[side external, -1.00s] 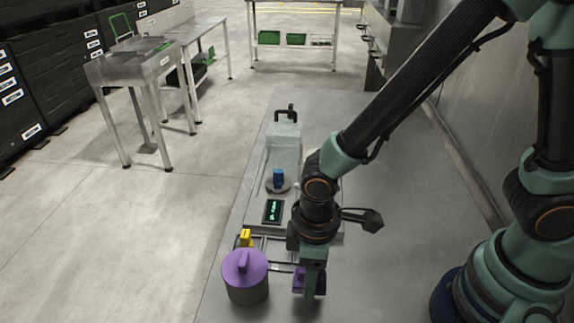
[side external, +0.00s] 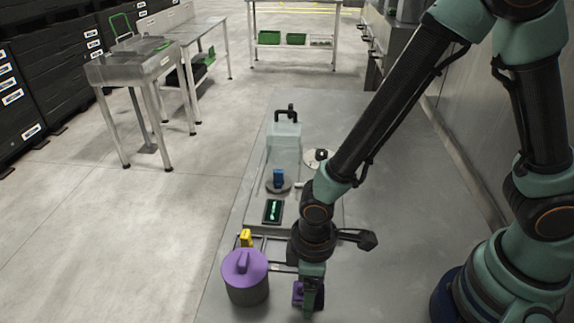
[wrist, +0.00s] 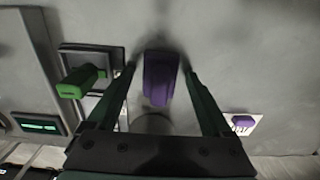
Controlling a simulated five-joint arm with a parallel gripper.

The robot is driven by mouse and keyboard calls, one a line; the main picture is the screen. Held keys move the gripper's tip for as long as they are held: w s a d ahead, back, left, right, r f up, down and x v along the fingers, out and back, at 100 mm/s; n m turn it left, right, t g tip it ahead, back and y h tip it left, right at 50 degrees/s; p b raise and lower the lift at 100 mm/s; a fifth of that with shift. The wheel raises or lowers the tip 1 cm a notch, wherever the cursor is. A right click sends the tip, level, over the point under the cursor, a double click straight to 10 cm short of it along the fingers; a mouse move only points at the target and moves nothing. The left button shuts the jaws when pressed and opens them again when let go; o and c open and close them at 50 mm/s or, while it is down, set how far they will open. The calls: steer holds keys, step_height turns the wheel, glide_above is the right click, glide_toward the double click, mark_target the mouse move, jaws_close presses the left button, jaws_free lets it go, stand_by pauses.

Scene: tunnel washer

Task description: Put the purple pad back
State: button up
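The purple pad (wrist: 160,78) shows in the wrist view between the two fingers of my gripper (wrist: 160,80). The fingers stand apart, with a gap on each side of the pad. In the side external view my gripper (side external: 311,298) points down at the pad (side external: 298,292), which is partly hidden behind it. I cannot tell the exact height of the fingertips over the table.
A grey pot with a purple lid (side external: 245,268) stands left of my gripper. A green handle (wrist: 82,82) shows in the wrist view.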

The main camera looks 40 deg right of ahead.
steer(key=shift+r, duration=0.1)
step_height(320, 180, up, 12)
steer(key=w+d+r+m+t, duration=0.2)
steer(key=d+r+m, duration=0.2)
steer(key=d, duration=0.6)
steer(key=w+d+r+m+t, duration=0.2)
steer(key=d+r+m, duration=0.3)
steer(key=d+r, duration=0.3)
steer(key=shift+w+d+r+t, duration=0.3)
steer(key=shift+d+t, duration=0.5)
steer(key=shift+d, duration=0.2)
